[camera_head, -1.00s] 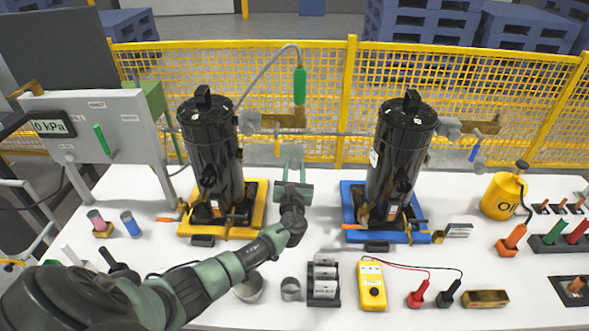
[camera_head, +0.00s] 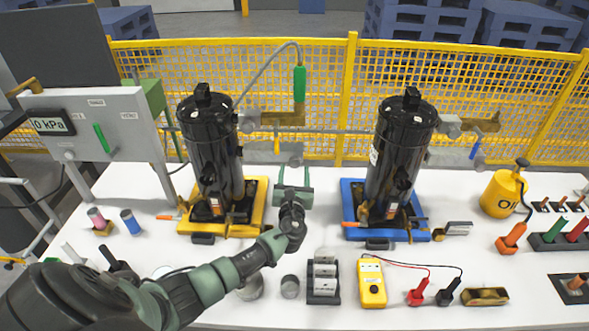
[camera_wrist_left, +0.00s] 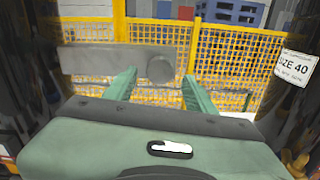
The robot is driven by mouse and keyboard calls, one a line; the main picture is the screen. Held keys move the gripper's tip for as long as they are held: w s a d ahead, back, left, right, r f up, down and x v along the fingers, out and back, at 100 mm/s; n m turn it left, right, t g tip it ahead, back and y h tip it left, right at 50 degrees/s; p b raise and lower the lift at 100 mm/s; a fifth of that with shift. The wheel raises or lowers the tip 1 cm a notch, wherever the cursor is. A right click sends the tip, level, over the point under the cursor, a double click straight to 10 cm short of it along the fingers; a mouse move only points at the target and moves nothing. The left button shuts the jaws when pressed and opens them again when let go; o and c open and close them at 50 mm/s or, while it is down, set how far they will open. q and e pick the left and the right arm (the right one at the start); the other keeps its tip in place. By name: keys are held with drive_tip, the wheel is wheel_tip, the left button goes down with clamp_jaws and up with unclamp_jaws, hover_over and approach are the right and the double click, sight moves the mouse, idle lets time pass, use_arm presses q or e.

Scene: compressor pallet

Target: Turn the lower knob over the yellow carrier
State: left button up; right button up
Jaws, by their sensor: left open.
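The yellow carrier (camera_head: 257,217) holds a black cylinder (camera_head: 213,150) on the left of the white table. A grey plate (camera_head: 288,150) hangs under the pipe to the right of this cylinder. In the left wrist view the plate (camera_wrist_left: 105,62) has a round grey knob (camera_wrist_left: 160,68) at its right part. My left gripper (camera_head: 293,174) is open and empty, just below and in front of the plate. Its green fingers (camera_wrist_left: 157,92) point at the plate, with the knob between them in the picture. Whether they touch anything cannot be told. My right gripper is not in view.
A blue carrier (camera_head: 350,205) with a second black cylinder (camera_head: 400,150) stands to the right. A yellow mesh fence (camera_head: 250,70) runs behind. A yellow meter (camera_head: 372,285), a label block (camera_head: 323,280) and cups (camera_head: 290,287) lie in front.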

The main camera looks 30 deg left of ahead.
use_arm(q)
drive_tip(key=v, duration=0.5)
drive_tip(key=shift+s+d, duration=0.1)
drive_tip(key=shift+s, duration=0.25)
